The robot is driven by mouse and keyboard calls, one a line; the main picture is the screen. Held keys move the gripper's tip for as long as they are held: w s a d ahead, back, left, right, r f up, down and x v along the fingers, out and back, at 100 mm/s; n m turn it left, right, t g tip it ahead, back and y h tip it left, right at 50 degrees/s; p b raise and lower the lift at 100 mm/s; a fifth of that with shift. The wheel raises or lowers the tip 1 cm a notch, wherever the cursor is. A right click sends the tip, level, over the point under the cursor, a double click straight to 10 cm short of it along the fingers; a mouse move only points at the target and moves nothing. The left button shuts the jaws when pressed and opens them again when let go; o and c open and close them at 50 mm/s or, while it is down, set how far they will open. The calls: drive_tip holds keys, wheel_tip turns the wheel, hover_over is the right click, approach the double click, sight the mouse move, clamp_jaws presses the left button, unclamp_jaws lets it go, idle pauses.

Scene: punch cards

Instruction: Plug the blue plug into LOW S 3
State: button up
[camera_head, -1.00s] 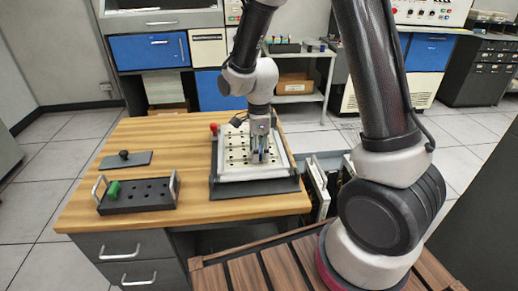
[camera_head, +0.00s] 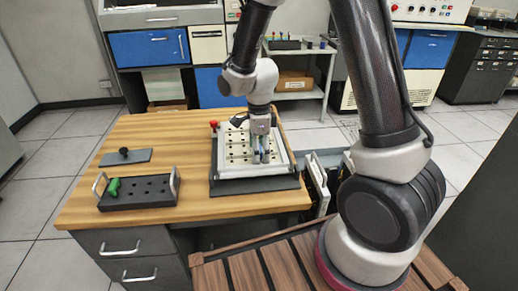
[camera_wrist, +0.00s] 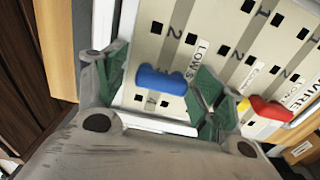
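The blue plug (camera_wrist: 162,79) lies flat against the white panel (camera_wrist: 140,45) in the wrist view, between printed 2 and 4 of the row beside the label LOW S (camera_wrist: 200,62). It covers the marks there; whether its pins are in the holes is hidden. My gripper (camera_wrist: 162,72) has its green fingers on both sides of the plug, with a gap at the left end and a very narrow one at the right. In the head view my gripper (camera_head: 261,158) is down at the panel (camera_head: 231,160).
A red plug (camera_wrist: 268,108) sits on the panel right of my gripper. It also shows near the panel's back-left corner (camera_head: 214,124). A dark tray (camera_head: 150,196) with a green plug (camera_head: 114,187) and a grey plate (camera_head: 112,158) stand left on the wooden table (camera_head: 185,140).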

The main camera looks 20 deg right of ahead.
drive_tip(key=shift+w+r, duration=0.1)
wheel_tip(320, 180, up, 12)
idle(0.5)
